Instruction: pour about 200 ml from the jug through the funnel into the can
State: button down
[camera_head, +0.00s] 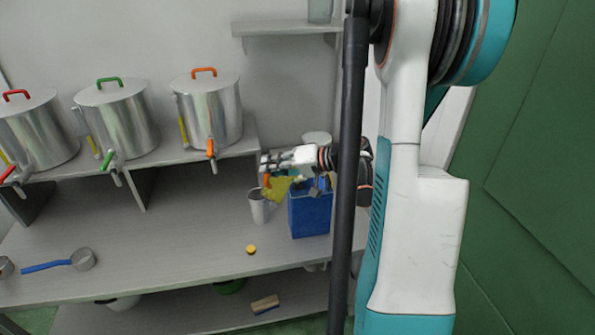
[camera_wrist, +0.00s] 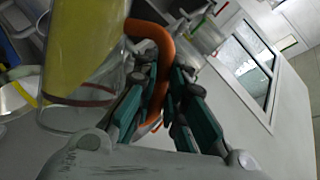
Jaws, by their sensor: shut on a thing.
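My gripper (camera_head: 267,164) is shut on the orange handle of the clear jug (camera_head: 279,190). In the wrist view my gripper's teal fingers (camera_wrist: 165,115) close around that handle, and the jug (camera_wrist: 85,60) shows yellow liquid inside. The jug looks tilted, held in the air at the upper left of the blue can (camera_head: 309,215), which stands on the worktop. A small dark blue shape at the can's top may be the funnel, but it is partly covered and I cannot tell. I cannot see whether liquid is flowing.
A grey metal cup (camera_head: 259,207) stands just left of the can. A yellow cap (camera_head: 251,249) lies in front. Several steel tanks with taps, one orange-handled (camera_head: 208,110), stand on the raised shelf. A blue-handled ladle (camera_head: 80,260) lies at left. The worktop between is clear.

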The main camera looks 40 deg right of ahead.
aim_at(267, 179)
jog(key=shift+d+r+m+y+p, duration=0.25)
jog(key=shift+r+m+y+p, duration=0.1)
jog(key=shift+r, duration=0.2)
dwell(0.9)
jog(key=f+n+b, duration=0.1)
jog(key=a+f+n+h+b, duration=0.2)
jog(key=shift+s+a+f, duration=0.2)
jog(key=shift+s+f, duration=0.05)
jog(key=shift+f, duration=0.1)
jog(key=shift+f+h, duration=0.15)
jog(key=shift+h, duration=0.2)
jog(key=shift+d, duration=0.1)
jog(key=shift+s+a+n, duration=0.1)
jog(key=shift+a+n, duration=0.25)
jog(key=shift+a, duration=0.05)
jog(key=a+f+n+t+h+b, duration=0.1)
jog(key=a+f+n+h+b, duration=0.2)
jog(key=a+f+n, duration=0.1)
jog(key=shift+s+f+h, duration=0.4)
jog(key=shift+s+f, duration=0.05)
jog(key=shift+f, duration=0.05)
